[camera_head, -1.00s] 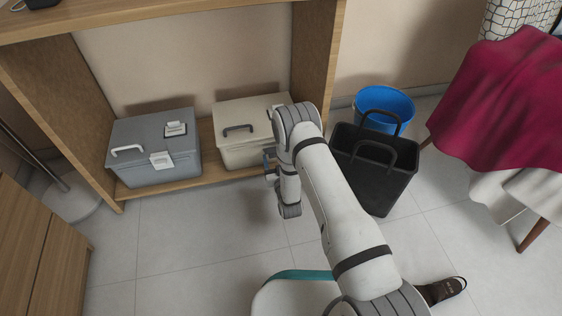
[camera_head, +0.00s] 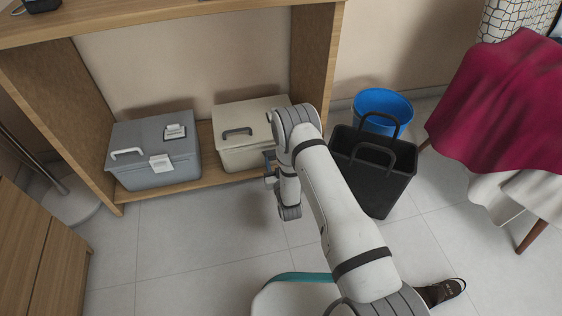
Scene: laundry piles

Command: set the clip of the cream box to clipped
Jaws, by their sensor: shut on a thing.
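The cream box (camera_head: 236,153) stands on the low shelf, right of the grey box. Its lid (camera_head: 236,117) looks down, with a dark grey handle (camera_head: 237,132) on it. My gripper (camera_head: 269,160) is at the front of the cream box, towards its right side. The gripper is small in view and partly hidden by my wrist and arm. It is shut on what seems to be the front clip of the cream box. The clip itself is hidden, so its position cannot be told.
The grey box (camera_head: 155,143) with a white handle and front clip stands at left on the wooden shelf (camera_head: 192,186). A black basket (camera_head: 384,184) and a blue bin (camera_head: 383,101) stand to the right of my arm. The tiled floor in front is mostly clear.

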